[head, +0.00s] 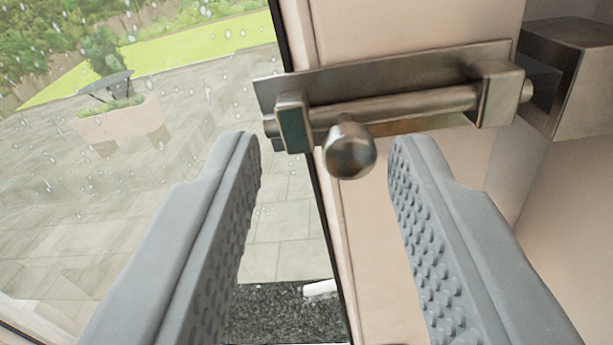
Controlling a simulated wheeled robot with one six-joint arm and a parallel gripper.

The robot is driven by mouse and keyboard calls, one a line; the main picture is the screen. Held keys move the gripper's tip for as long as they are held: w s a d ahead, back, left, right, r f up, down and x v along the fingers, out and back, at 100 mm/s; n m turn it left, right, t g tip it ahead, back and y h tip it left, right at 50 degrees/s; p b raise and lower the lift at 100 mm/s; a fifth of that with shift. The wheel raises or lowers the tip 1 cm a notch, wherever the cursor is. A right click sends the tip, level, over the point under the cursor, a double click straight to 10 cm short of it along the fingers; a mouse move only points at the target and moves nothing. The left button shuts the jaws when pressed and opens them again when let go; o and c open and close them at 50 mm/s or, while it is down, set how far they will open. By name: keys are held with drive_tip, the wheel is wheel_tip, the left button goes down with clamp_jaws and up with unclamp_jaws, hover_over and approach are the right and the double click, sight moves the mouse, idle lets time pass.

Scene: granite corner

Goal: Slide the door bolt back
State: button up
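The door bolt (400,106) is a metal rod on a long metal backplate (385,74), fixed across the pale door frame. A round metal knob (349,150) sticks out from the rod near its left end, just right of the left bracket (293,122). The rod's right end passes through the right bracket (497,94) and its tip shows a little beyond it. A metal keeper block (570,75) stands to the right, past a gap. My gripper (322,150) is open, with one grey finger on each side of the knob. I see no contact with the knob.
A rain-spotted glass pane (120,190) fills the left, with paving, a planter (118,122) and grass outside. A dark speckled surface (285,312) and a small white object (320,288) lie low between the fingers. A pale wall (575,220) is at the right.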

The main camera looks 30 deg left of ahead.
drive_tip(key=v, duration=1.5)
drive_tip(key=shift+s+r, duration=0.15)
drive_tip(key=shift+r, duration=0.05)
drive_tip(key=shift+a, duration=0.1)
drive_tip(key=s+a+f+h, duration=0.1)
drive_tip(key=s+f+h, duration=0.1)
drive_tip(key=s+f, duration=1.3)
drive_tip(key=s+a+f+m+h, duration=0.1)
drive_tip(key=s+f+h, duration=0.2)
drive_tip(key=s+f, duration=1.3)
drive_tip(key=s, duration=0.5)
drive_tip(key=shift+s+f+t+h, duration=0.2)
drive_tip(key=shift+f+t+h, duration=0.1)
